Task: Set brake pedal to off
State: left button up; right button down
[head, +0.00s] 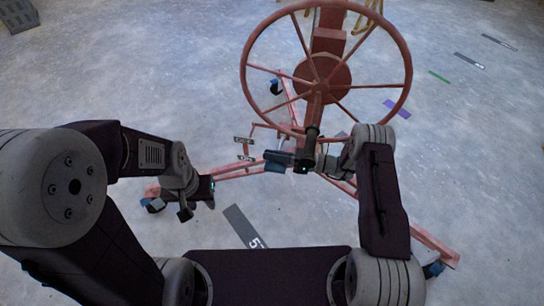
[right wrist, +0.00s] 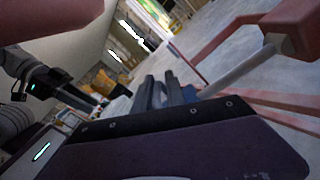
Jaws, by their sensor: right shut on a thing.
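The panel lift is a red frame with a large red wheel (head: 313,80). Low on it, a pale grey rod (right wrist: 240,70) juts from a red bar in the right wrist view and meets my right gripper (right wrist: 165,92); I take it for the brake pedal. My right gripper (head: 272,161) is shut on this rod, below the wheel. Its arm partly hides the rod in the head view. My left gripper (head: 198,202) is open and empty, near the lift's left leg.
Red legs (head: 240,172) with casters (head: 153,204) spread low over the grey concrete floor. The wheel rim overhangs the right gripper's area. A dark floor marking (head: 243,228) lies in front. Open floor (head: 130,70) is clear at the left.

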jog(key=shift+r+p, duration=0.35)
jog(key=shift+r, duration=0.4)
jog(key=shift+w, duration=0.1)
jog(key=c, duration=1.5)
grip_release()
jog(key=shift+d, duration=0.1)
jog(key=shift+d+r, duration=0.1)
jog(key=shift+d, duration=0.15)
jog(key=p+v, duration=0.2)
jog(key=v, duration=0.6)
jog(key=shift+d, duration=0.3)
